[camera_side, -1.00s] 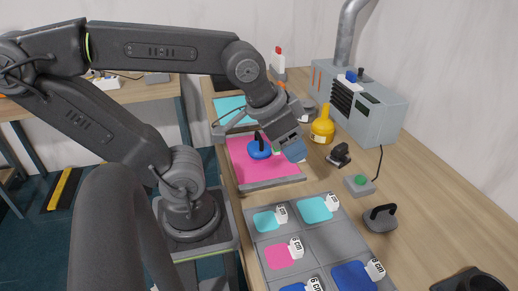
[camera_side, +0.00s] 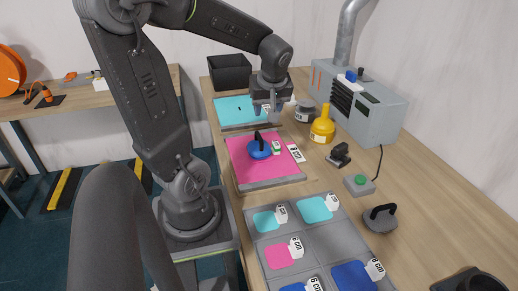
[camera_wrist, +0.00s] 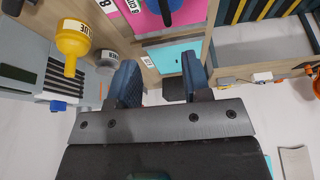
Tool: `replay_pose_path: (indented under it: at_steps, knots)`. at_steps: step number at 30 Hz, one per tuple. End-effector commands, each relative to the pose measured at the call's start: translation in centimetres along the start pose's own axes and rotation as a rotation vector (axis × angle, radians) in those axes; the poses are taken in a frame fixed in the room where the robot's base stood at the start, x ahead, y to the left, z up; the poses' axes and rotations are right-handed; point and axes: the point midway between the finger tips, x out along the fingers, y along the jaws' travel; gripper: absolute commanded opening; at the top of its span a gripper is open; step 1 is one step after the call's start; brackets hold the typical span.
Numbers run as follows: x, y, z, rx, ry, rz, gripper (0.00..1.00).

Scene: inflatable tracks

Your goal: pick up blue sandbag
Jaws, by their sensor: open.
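The blue sandbag (camera_side: 259,151) looks round, with a dark upright handle, and lies on the pink sheet (camera_side: 245,172). In the wrist view, a blue part of it (camera_wrist: 163,6) shows at the top edge, cut off by the frame. My gripper (camera_side: 268,108) is open and empty. It is above and beyond the sandbag, nearer the turquoise sheet (camera_side: 229,107), and touches nothing that I can see. Its two blue fingers stand apart in the wrist view (camera_wrist: 157,70).
A yellow glue bottle (camera_side: 322,128), a grey round container (camera_side: 305,112) and a grey machine (camera_side: 360,105) stand to the right. A black bin (camera_side: 229,73) is at the back. A grey tray with coloured patches (camera_side: 325,240) lies in front.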

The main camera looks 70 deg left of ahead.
Motion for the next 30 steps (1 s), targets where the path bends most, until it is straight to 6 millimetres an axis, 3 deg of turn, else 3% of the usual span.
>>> replay_pose_path:
  at_steps: [5,15,23,30]
  knots:
    - [1.9,-0.3,-0.7,-0.052,0.002,-0.024,0.44]
    - [8.0,-0.5,-0.6,-0.047,0.002,-0.022,0.44]
    - [9.8,-0.6,-0.6,-0.047,0.002,-0.020,0.44]
    - [13.2,-0.9,-0.6,-0.046,0.002,-0.020,0.44]
